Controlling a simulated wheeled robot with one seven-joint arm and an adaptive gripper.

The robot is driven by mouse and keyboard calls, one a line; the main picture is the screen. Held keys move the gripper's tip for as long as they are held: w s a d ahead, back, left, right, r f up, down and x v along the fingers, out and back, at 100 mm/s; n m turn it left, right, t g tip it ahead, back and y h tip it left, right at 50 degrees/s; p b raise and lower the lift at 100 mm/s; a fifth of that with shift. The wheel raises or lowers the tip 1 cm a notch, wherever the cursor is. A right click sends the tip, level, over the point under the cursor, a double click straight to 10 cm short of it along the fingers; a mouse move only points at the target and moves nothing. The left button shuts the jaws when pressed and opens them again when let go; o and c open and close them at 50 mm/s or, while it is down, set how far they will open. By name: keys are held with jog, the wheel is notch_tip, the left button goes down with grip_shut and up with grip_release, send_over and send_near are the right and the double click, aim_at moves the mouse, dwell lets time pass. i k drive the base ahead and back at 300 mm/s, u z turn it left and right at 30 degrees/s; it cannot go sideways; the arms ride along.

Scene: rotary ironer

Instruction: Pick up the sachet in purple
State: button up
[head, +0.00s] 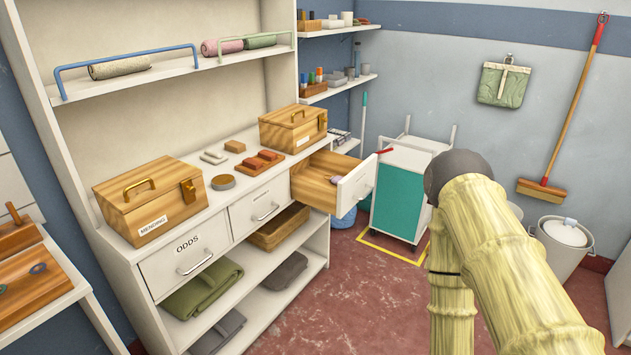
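A small purple item (335,180), which may be the sachet, shows inside the open wooden drawer (316,188), close behind its white front. Only part of it is visible over the drawer's side, so its full shape is hidden. The drawer is pulled out from the right end of the cabinet's drawer row, under a wooden box with a brass handle. My pale yellow arm is bent at the right of the view, apart from the drawer. My gripper is out of the picture.
The cabinet top holds the MENDING box (152,199), a second wooden box (293,127) and small blocks. The ODDS drawer (187,256) is shut. A green-sided cart (400,192) stands behind the open drawer. A lidded bin (562,245) stands right. Red floor before the cabinet is clear.

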aim_at(334, 179)
jog(key=u, duration=0.5)
jog(key=i, duration=1.25)
jog(key=z, duration=0.35)
